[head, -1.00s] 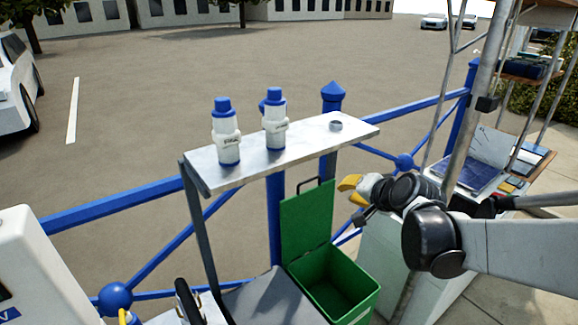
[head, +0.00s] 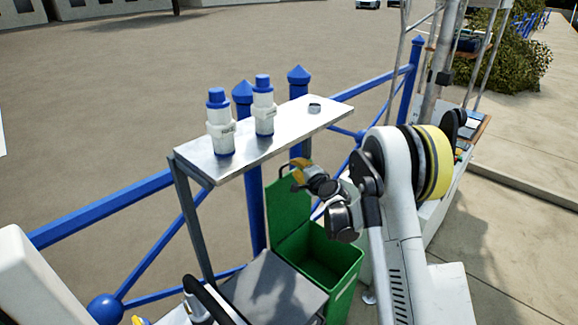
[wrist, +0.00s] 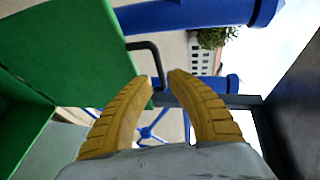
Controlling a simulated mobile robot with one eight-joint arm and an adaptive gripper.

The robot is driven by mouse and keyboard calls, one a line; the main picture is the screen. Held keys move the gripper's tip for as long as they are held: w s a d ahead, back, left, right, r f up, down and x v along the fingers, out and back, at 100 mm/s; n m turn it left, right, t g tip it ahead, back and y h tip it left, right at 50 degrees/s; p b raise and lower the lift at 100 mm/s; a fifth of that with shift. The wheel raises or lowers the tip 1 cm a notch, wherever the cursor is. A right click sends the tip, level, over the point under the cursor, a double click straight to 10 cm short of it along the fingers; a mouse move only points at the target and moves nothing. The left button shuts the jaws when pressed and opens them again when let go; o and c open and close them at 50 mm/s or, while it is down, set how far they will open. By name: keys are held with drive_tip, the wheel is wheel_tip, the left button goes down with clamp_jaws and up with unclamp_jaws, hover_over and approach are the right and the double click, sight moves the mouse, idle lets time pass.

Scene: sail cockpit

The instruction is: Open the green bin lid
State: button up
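The green bin (head: 345,262) stands under the metal shelf. Its interior is exposed and its green lid (head: 285,215) stands up, tilted back at the rear edge. The lid also fills the upper left of the wrist view (wrist: 60,45). My gripper (head: 299,172) is at the lid's upper right edge, below the shelf. In the wrist view its yellow fingertips (wrist: 159,78) are a small gap apart. The black lid handle (wrist: 154,60) shows in that gap and passes behind the left finger. I cannot tell whether they touch; the fingers are not closed on it.
The metal shelf (head: 270,137) is close above my gripper and holds two white bottles with blue caps (head: 221,125) and a small ring (head: 314,108). Blue railing (head: 110,210) runs behind. A grey panel (head: 275,290) lies left of the bin. Pavement at right is clear.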

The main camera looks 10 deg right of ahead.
drive_tip(key=b+x, duration=0.1)
drive_tip(key=x, duration=0.4)
drive_tip(key=shift+w+a, duration=0.1)
drive_tip(key=shift+w, duration=0.15)
clamp_jaws()
